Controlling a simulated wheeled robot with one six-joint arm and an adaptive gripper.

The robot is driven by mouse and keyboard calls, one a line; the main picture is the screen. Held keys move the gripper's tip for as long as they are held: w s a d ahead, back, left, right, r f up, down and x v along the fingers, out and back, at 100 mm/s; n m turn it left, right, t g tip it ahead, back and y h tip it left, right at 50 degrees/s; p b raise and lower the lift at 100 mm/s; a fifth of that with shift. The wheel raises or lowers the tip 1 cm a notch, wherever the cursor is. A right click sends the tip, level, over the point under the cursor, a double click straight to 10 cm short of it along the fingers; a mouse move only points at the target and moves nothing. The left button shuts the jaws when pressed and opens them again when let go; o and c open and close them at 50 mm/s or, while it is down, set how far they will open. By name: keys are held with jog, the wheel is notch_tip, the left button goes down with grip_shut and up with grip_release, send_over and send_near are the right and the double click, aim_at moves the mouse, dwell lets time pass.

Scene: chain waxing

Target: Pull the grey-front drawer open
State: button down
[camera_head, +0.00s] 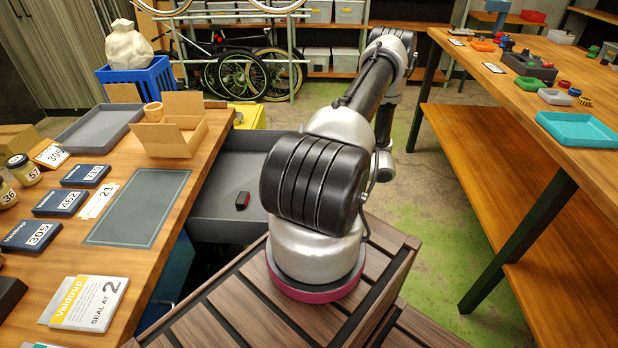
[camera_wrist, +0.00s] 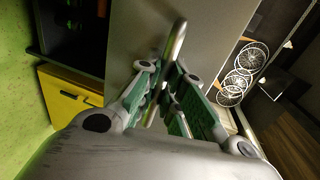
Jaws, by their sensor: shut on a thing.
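The grey-front drawer (camera_head: 228,172) stands out from under the left workbench in the head view, with its dark grey inside showing. A small black and red object (camera_head: 242,200) lies in it. In the wrist view its flat grey front (camera_wrist: 128,35) carries a metal bar handle (camera_wrist: 177,42). My gripper (camera_wrist: 169,80) has its green-padded fingers on either side of this bar and is shut on it. In the head view my arm hides the gripper, the handle and the drawer's front.
A yellow drawer front (camera_wrist: 70,95) is beside the grey front, and a yellow piece (camera_head: 248,115) shows beyond the open drawer. The left workbench (camera_head: 215,125) holds trays and boxes. A right workbench (camera_head: 470,75) stands across the green-stained floor (camera_head: 425,235), which is clear between them.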

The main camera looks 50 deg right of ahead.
jog(key=c, duration=1.5)
grip_release()
jog(key=v, duration=1.2)
jog(key=shift+f, duration=0.1)
